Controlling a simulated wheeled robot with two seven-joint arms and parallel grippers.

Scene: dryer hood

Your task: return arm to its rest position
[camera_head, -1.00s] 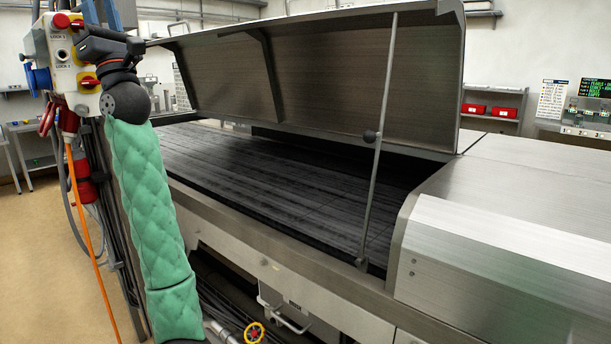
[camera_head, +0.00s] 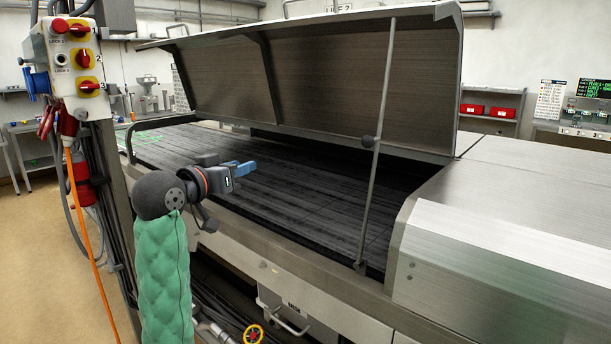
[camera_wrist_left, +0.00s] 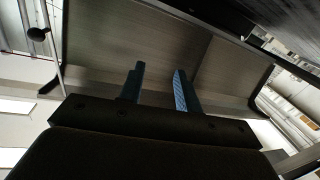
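My left arm comes in from the lower left in a green quilted sleeve. My left gripper (camera_head: 240,168) has blue fingers and points right, in front of the dark bed under the raised hood. In the left wrist view its two fingers (camera_wrist_left: 160,90) stand apart with nothing between them. The dryer hood (camera_head: 330,80) is tilted open, with a prop rod (camera_head: 375,190) at its right side; the hood's underside also fills much of the wrist view (camera_wrist_left: 215,65). My right gripper is not in view.
A control box (camera_head: 75,60) with red knobs and hanging cables stands on a post at the left. The dark slatted bed (camera_head: 290,190) is bare. A steel housing (camera_head: 500,230) closes off the right.

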